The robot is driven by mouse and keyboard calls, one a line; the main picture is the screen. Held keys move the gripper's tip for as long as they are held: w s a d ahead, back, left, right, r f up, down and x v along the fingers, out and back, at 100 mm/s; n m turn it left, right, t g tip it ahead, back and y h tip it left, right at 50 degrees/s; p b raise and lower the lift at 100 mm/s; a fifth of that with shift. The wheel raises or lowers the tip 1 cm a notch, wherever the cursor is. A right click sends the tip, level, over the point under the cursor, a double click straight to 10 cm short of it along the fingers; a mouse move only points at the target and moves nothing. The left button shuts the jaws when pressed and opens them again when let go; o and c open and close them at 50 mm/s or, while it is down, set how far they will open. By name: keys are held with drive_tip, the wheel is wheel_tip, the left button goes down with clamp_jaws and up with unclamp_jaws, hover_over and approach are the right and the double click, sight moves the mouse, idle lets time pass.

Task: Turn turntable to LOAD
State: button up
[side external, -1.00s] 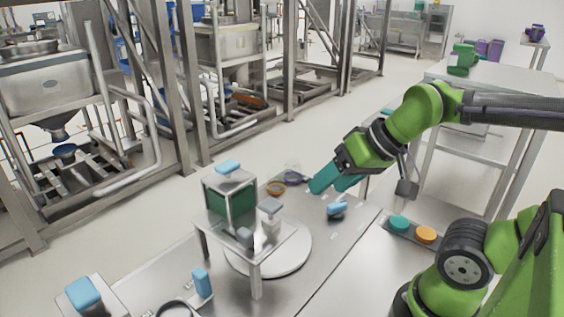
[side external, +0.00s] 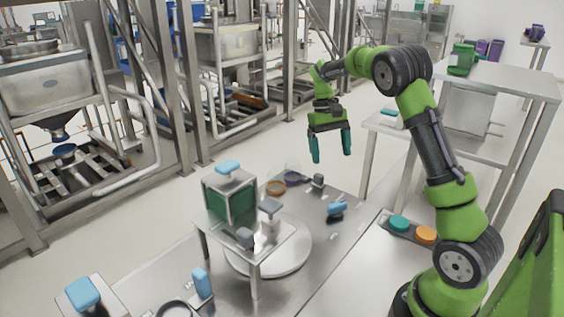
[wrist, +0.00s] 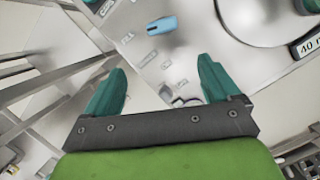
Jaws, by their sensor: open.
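The round pale turntable disc (side external: 300,250) lies on the steel table, partly under a small raised stand. A blue handle (side external: 337,207) sits on the table to the right of the disc. In the wrist view the blue handle (wrist: 162,25) lies beyond my fingertips, with small printed labels near it, one looking like FILL. A LOAD mark cannot be read for certain. My gripper (side external: 331,155) is open and empty, with teal fingers pointing down, above and behind the handle and apart from it. It also shows in the wrist view (wrist: 162,72).
The stand (side external: 277,240) carries a green-sided box (side external: 230,200) and blue-topped parts. A small dark fitting (side external: 318,182) and a brown-rimmed ring (side external: 275,187) are at the table's back edge. Teal and orange buttons (side external: 426,235) sit at right.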

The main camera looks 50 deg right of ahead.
wheel_tip(320, 180, up, 2)
drive_tip(key=w+g, duration=0.1)
drive_tip(key=n, duration=0.1)
approach(337, 203)
drive_tip(key=shift+y, duration=0.4)
drive_tip(key=x, duration=0.9)
drive_tip(key=shift+d+f, duration=0.15)
drive_tip(key=shift+d, duration=0.15)
drive_tip(key=c, duration=1.1)
drive_tip(key=shift+o, duration=0.2)
